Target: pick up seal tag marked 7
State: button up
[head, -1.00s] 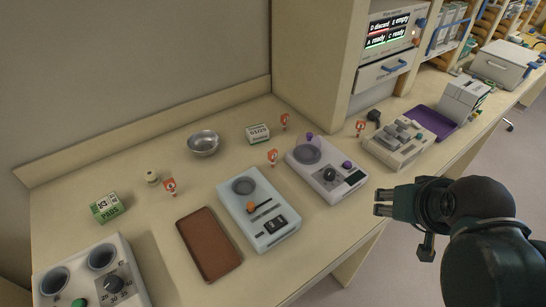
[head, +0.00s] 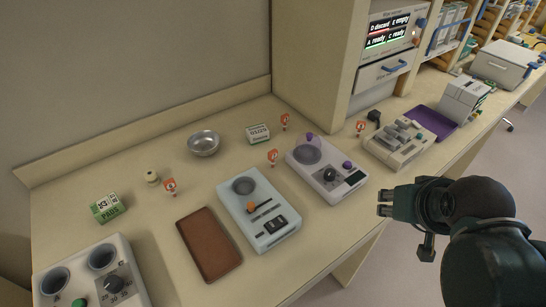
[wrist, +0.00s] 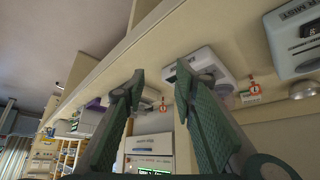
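Several small orange-and-white seal tags stand upright on the counter in the head view: one at the left (head: 170,186), one in the middle (head: 272,157), one farther back (head: 284,121) and one to the right (head: 360,128). Their marks are too small to read, so I cannot tell which is 7. Two tags also show in the wrist view, one at the right (wrist: 254,89) and one nearer the middle (wrist: 162,106). My gripper (head: 383,203) is off the counter's front edge, apart from all tags. In the wrist view its fingers (wrist: 160,73) are apart with nothing between them.
A brown tray (head: 208,245), a pale blue device (head: 272,228), a white device (head: 340,185) and a keyed device (head: 385,150) line the counter's front. A metal bowl (head: 203,143), a small box (head: 258,134) and a green-and-white pads box (head: 108,207) stand behind.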

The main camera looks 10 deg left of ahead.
jog(key=shift+w+r, duration=0.1)
jog(key=w+a+r+m+g+p, duration=0.2)
jog(key=w+a+r+p, duration=0.25)
jog(key=w+a, duration=0.35)
jog(key=m+g+h+p, duration=0.25)
jog(key=m+p, duration=0.35)
jog(key=p, duration=0.6)
send_near(273, 151)
jog(key=d+f, duration=0.1)
jog(key=f, duration=0.1)
jog(key=shift+w+a+f+t, duration=0.1)
jog(key=shift+a+f+t, duration=0.2)
jog(key=shift+a, duration=0.2)
jog(key=shift+h+x, duration=0.25)
jog(key=shift+x, duration=1)
